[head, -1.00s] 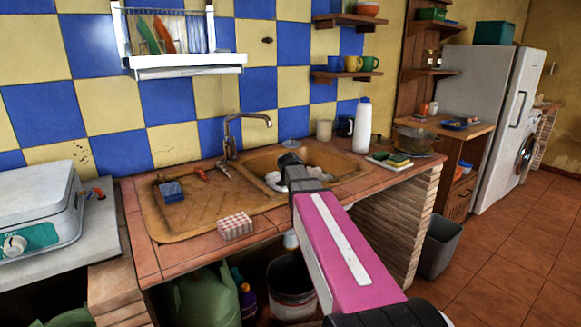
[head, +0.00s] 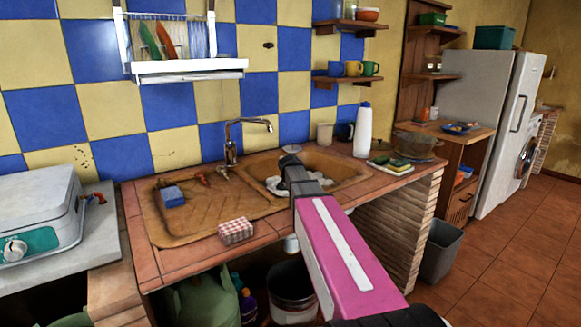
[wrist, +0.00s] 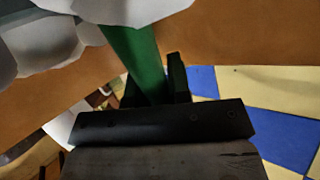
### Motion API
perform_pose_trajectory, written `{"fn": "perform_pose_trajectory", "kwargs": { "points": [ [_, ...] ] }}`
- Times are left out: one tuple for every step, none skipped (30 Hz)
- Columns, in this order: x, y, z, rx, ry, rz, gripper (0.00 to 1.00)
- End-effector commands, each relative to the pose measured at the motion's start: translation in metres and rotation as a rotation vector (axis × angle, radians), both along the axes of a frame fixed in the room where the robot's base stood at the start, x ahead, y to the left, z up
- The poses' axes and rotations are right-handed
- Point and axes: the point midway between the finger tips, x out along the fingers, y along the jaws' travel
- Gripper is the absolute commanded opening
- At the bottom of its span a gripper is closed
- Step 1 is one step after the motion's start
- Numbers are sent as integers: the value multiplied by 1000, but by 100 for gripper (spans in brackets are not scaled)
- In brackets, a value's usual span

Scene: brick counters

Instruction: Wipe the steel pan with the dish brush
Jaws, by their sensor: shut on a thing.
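My gripper (wrist: 152,82) is shut on a green handle (wrist: 132,50), which I take to be the dish brush. Its white end (wrist: 130,8) shows at the top of the wrist view. In the head view my gripper (head: 291,160) is over the sink basin (head: 345,166), and the brush cannot be made out there. White things (head: 272,184) lie in the basin, partly hidden by my arm.
A tap (head: 231,145) rises behind the sink. A blue sponge (head: 172,196) and a checked box (head: 236,231) are at the left. A white bottle (head: 363,130) and a tray with sponges (head: 394,167) stand right of the basin. A grey bin (head: 440,248) is on the floor.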

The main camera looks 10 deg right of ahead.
Motion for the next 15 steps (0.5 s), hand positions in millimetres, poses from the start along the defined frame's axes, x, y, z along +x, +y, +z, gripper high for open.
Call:
{"fn": "perform_pose_trajectory", "kwargs": {
  "points": [
    [0,0,1,0,0,0,0],
    [0,0,3,1,0,0,0],
    [0,0,4,1,-1,-1,0],
    [0,0,6,1,-1,0,0],
    [0,0,9,2,-2,0,0],
    [0,0,12,2,-2,0,0],
    [0,0,15,1,-1,-1,0],
    [0,0,18,1,-1,-1,0],
    [0,0,21,0,-1,0,0],
    [0,0,23,0,-1,0,0],
    [0,0,26,0,-1,0,0],
    [0,0,29,1,-1,-1,0],
    [0,0,32,1,-1,0,0],
    [0,0,34,1,-1,0,0],
    [0,0,38,1,-1,0,0]
  ]
}}
